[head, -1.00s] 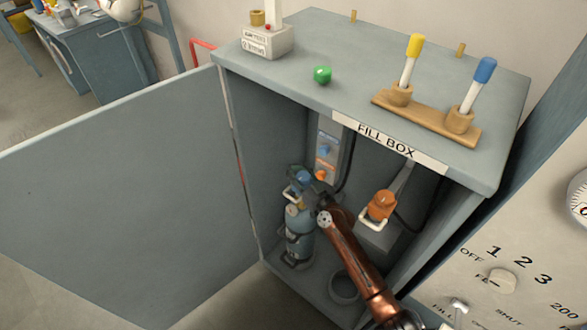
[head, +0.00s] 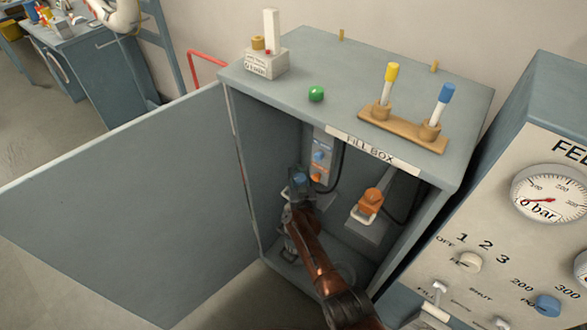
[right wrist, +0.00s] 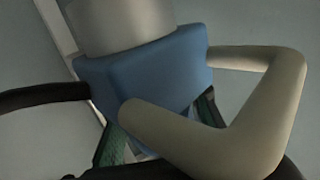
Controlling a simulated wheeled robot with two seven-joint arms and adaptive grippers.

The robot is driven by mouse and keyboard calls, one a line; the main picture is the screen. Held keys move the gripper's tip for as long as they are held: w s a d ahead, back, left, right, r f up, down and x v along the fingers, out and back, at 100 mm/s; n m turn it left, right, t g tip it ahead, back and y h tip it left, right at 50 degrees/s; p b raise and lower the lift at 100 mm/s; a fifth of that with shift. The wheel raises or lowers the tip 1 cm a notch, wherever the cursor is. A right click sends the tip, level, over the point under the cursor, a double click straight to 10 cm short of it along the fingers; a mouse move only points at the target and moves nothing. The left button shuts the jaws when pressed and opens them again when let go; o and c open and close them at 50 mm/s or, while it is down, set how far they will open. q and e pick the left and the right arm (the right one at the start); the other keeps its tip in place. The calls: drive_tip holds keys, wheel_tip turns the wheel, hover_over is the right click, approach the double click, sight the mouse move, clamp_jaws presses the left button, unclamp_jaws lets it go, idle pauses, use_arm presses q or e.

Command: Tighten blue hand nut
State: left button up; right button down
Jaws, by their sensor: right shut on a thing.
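The blue hand nut (head: 300,179) is inside the open fill box, on the left side, mostly covered by my right gripper (head: 299,188). In the right wrist view it is a blue block (right wrist: 145,72) under a grey round part, with a pale bent handle (right wrist: 240,125) in front of it. My right gripper's green-padded fingers are on either side of the blue piece, shut on it. The cylinder below is mostly hidden behind my right arm. My left gripper is not in view.
The fill box (head: 290,85) has its door (head: 120,200) swung open to the left. An orange fitting (head: 371,200) with a pale handle sits on the right inside. A gauge panel (head: 520,240) stands at the right. Yellow and blue sticks in a wooden holder (head: 400,130) stand on top.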

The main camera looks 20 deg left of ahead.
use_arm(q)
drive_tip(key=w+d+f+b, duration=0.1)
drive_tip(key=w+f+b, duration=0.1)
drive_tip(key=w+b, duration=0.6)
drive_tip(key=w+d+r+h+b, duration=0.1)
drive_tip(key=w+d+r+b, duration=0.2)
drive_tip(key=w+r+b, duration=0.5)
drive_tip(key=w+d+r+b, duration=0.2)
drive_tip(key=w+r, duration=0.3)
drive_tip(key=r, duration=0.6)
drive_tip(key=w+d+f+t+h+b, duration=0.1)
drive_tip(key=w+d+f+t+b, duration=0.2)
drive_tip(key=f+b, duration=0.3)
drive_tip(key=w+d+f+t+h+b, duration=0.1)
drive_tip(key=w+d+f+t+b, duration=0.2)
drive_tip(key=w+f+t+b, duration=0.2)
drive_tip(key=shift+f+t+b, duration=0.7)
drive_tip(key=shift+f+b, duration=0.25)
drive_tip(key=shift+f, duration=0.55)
use_arm(e)
drive_tip(key=s+d+m+g+h, duration=0.1)
drive_tip(key=d+m+g+h, duration=0.3)
drive_tip(key=m+h, duration=1)
drive_tip(key=shift+s+d+f+g+h, duration=0.3)
drive_tip(key=shift+d+h, duration=0.75)
drive_tip(key=shift+h, duration=2.45)
